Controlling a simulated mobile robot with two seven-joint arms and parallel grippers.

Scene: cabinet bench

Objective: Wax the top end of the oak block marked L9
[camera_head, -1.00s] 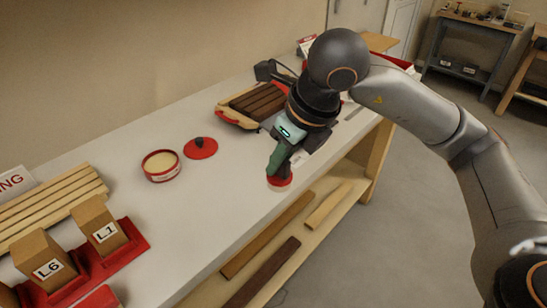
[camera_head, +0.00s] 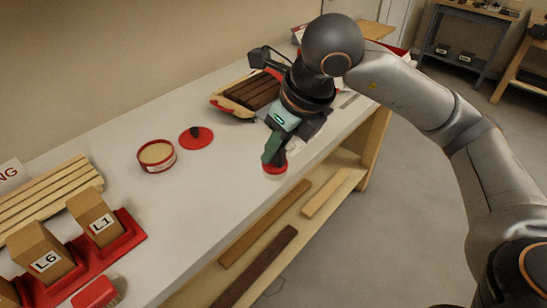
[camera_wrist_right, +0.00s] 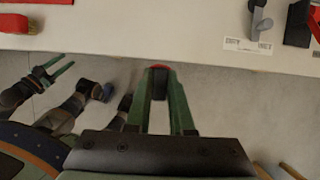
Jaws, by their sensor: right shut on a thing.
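My right gripper (camera_head: 275,155) is shut on a round red-and-white pad (camera_head: 275,170), held at the front edge of the bench. I cannot tell if the pad touches the bench. The pad's red edge shows at the fingertips in the right wrist view (camera_wrist_right: 160,67). An open red tin of pale wax (camera_head: 156,153) stands left of it. Its red lid (camera_head: 195,138) with a dark knob lies beside the tin. Oak blocks marked L6 (camera_head: 45,255) and L1 (camera_head: 97,217) sit in red holders. No block marked L9 shows. My left gripper (camera_wrist_right: 55,70) appears open and empty in the right wrist view.
A slatted wooden rack (camera_head: 45,200) lies at the left. A red-ended tray of dark wood strips (camera_head: 248,92) stands at the back. Boards lie on the shelf (camera_head: 325,193) below. The bench top (camera_head: 190,195) between tin and pad is clear.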

